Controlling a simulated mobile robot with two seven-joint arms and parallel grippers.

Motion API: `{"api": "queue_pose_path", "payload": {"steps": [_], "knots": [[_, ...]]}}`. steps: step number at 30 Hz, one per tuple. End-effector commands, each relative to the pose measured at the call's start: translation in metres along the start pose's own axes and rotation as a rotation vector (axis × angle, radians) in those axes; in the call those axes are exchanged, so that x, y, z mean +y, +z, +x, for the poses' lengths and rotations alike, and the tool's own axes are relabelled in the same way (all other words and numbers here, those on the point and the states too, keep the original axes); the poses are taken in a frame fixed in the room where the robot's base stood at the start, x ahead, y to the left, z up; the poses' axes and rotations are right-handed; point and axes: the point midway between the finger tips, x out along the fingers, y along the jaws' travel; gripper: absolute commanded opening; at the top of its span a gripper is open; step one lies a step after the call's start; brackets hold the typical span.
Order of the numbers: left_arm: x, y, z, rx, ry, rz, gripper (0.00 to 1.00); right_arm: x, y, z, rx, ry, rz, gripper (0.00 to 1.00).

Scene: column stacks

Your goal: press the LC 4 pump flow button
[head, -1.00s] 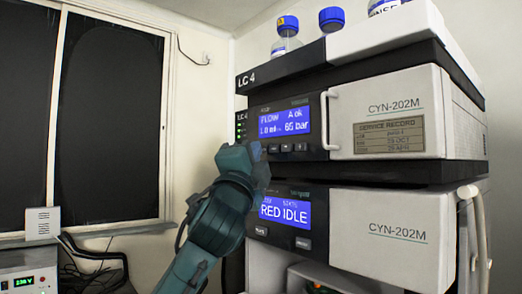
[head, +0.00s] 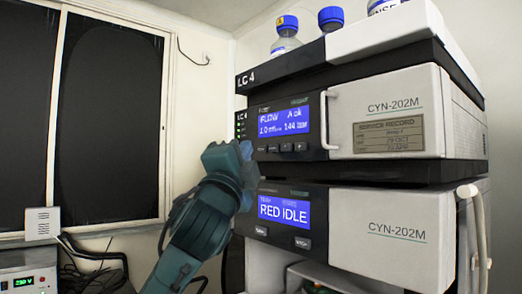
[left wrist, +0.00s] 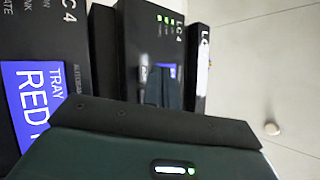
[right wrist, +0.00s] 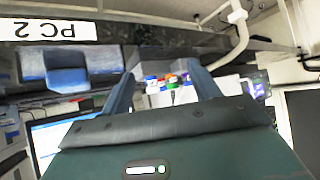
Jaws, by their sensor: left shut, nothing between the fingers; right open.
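The LC 4 stack (head: 247,82) stands right of centre in the head view. Its upper pump module has a lit blue display (head: 284,122) showing flow and a pressure that looks like 144 bar. A row of small dark buttons (head: 286,147) sits below it; their labels are too small to read. My left gripper (head: 243,150) is shut and empty at the left end of that row, and hides part of the panel; contact cannot be told. The left wrist view shows its fingers (left wrist: 163,88) before the dark LC 4 panel. My right gripper (right wrist: 164,82) is open, away from the stack.
Below the pump is a module with a RED IDLE display (head: 284,211). A vertical handle (head: 327,120) stands out right of the pump buttons. Blue-capped bottles (head: 286,38) stand on top. The right wrist view shows a PC 2 label (right wrist: 48,31) and small coloured-capped items (right wrist: 170,82).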

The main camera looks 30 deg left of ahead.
Motion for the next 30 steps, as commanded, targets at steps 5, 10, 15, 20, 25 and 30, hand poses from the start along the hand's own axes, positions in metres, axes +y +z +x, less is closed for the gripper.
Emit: {"api": "queue_pose_path", "payload": {"steps": [5,10,15,20,25,30], "knots": [[-0.009,0.009,-0.013,0.0,-0.001,0.002,0.0,0.0,0.001,0.001,0.0,0.0,-0.001,0.61],[-0.018,0.018,-0.025,-0.001,-0.001,0.002,0.0,0.0,0.002,0.002,0.0,0.0,-0.001,0.61],[-0.022,0.022,-0.03,0.001,0.0,0.002,0.0,0.0,0.002,0.002,0.0,0.0,-0.001,0.61],[-0.022,0.022,-0.031,0.001,0.0,0.001,0.0,0.0,0.002,0.002,0.0,0.0,-0.001,0.61],[-0.022,0.022,-0.03,0.0,0.0,0.001,0.0,0.0,0.002,0.002,0.0,0.0,-0.001,0.61],[-0.022,0.022,-0.03,0.0,0.0,0.001,0.0,0.0,0.002,0.002,0.0,0.0,-0.001,0.61]]}}
